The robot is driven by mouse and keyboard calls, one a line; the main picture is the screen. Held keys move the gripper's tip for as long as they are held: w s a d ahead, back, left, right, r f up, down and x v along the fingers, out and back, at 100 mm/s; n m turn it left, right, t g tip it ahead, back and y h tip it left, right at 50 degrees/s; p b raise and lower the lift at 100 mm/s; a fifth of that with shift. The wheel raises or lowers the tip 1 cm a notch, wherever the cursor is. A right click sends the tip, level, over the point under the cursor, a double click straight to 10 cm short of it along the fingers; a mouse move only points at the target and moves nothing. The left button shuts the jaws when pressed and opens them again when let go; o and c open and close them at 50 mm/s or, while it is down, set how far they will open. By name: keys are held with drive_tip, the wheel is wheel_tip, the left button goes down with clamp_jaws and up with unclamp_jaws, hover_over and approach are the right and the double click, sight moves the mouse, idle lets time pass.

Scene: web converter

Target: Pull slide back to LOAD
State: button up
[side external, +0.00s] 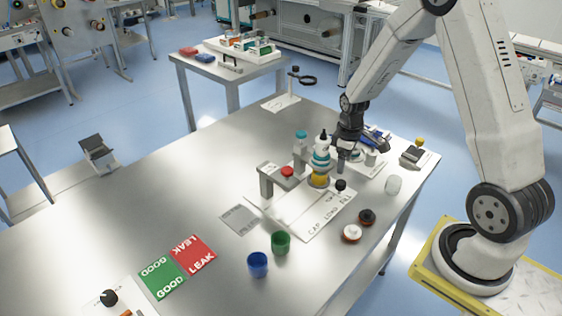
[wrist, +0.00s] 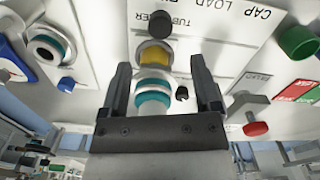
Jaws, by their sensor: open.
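The station plate (side external: 305,222) is white and lettered CAP, LOAD and FILL; the lettering also shows in the wrist view (wrist: 212,12). A yellow holder (side external: 319,181) stands on it with a teal and white piece above. The yellow holder (wrist: 155,55) and teal ring (wrist: 152,98) show in the wrist view. A black knob (side external: 341,185) sits at the slide beside the holder; it appears beyond the fingers in the wrist view (wrist: 160,24). My gripper (side external: 343,163) is open just behind the knob. Its fingers (wrist: 160,66) straddle the yellow and teal parts in the picture; contact cannot be told.
A grey bracket with a red button (side external: 287,171) stands left of the holder. Blue (side external: 257,264) and green (side external: 281,242) cups are in front. Brown-black round parts (side external: 351,233) lie right. GOOD and LEAK mats (side external: 192,254) lie front left.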

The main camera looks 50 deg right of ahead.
sight(341, 182)
drive_tip(key=shift+f, duration=3.85)
clamp_jaws()
